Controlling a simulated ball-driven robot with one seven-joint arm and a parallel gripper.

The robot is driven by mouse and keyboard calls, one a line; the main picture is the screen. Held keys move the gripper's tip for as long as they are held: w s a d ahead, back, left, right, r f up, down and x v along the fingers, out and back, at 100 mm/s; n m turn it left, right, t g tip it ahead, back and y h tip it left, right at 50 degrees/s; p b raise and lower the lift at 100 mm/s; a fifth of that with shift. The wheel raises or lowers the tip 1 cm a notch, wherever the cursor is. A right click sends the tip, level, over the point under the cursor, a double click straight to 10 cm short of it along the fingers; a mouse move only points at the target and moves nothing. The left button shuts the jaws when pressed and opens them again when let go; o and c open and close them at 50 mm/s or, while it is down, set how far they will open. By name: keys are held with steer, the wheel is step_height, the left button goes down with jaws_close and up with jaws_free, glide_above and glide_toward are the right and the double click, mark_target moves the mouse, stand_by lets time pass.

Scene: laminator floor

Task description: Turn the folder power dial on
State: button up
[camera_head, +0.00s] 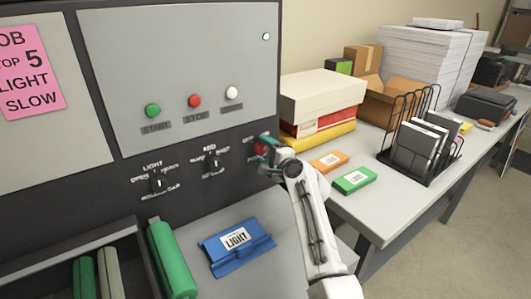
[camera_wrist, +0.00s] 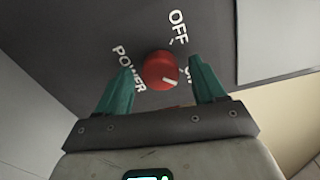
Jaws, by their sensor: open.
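The red power dial (camera_wrist: 160,71) is on the dark machine panel, with POWER and OFF lettering around it in the wrist view. A second label beside it is partly hidden by a finger. The dial's white pointer mark points toward that part-hidden label, away from OFF. My gripper (camera_wrist: 160,88) is open, with one teal finger on each side of the dial; I cannot tell whether they touch it. In the head view the dial (camera_head: 261,147) is partly covered by my gripper (camera_head: 268,152).
Two black dials (camera_head: 158,184) and green, red and white buttons (camera_head: 194,101) are left of the power dial. A blue LIGHT piece (camera_head: 237,246) and a green roll (camera_head: 172,259) lie below. A table with boxes (camera_head: 322,96) stands close on the right.

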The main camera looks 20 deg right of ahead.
steer(key=v, duration=1)
steer(key=shift+s+d, duration=0.15)
steer(key=shift+s, duration=0.25)
